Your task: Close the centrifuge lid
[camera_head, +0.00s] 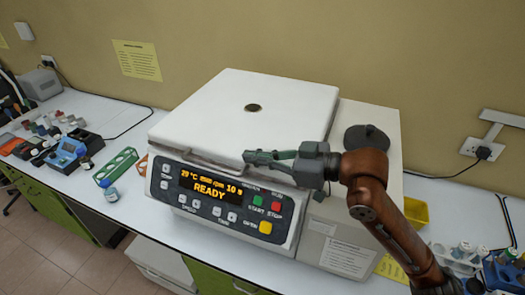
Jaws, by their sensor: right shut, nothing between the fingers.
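The centrifuge (225,205) stands on the bench with its display lit and reading READY. Its white lid (200,113) lies down flat over the top of the body, with a small round dark port in its middle. My right gripper (248,157) is shut and empty. It is at the front edge of the lid, right of the front handle, with its fingers pointing left. I cannot tell whether the fingers touch the lid. My left gripper is not in view.
A dark round knob (367,140) sits on the housing to the right. A green rack (116,165) and a small bottle (111,190) stand left of the centrifuge. A yellow bin (415,212) and tube racks (460,260) are at the right. The wall is close behind.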

